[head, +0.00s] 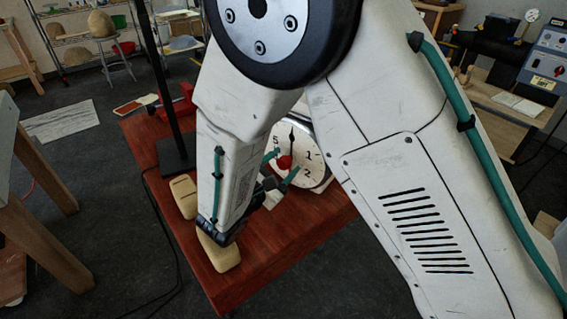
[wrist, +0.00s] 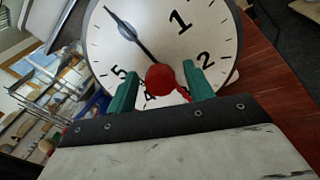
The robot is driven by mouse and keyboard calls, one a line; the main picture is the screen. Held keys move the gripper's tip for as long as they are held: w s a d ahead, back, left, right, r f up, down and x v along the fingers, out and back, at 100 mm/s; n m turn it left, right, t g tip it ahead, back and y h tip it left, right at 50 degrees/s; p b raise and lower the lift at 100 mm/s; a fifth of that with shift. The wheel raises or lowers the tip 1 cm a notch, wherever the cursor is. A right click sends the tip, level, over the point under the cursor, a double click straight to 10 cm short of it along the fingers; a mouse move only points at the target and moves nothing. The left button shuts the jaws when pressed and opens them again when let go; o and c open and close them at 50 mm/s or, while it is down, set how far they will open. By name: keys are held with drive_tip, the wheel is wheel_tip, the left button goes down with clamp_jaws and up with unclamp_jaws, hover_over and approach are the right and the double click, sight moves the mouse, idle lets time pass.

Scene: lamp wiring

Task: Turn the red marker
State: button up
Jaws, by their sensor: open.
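The red marker (head: 285,162) is a round red knob on the lower middle of a white dial face (head: 312,172) with black numbers and a black hand. In the wrist view the red marker (wrist: 160,79) shows up close, with a thin red strip at its lower right. My gripper (head: 281,166) is in front of the dial. Its two teal fingers are open, one on each side of the knob, in the wrist view (wrist: 159,72) too. Small gaps show between fingers and knob. The fingers cover part of the lower dial.
The dial stands on a red table (head: 262,262). A tan block (head: 222,252) lies below my wrist, and another tan block (head: 184,197) lies to its left. A black stand (head: 176,155) with a tall post is behind them. The table's front right is clear.

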drive_tip(key=shift+w+d, duration=0.25)
clamp_jaws()
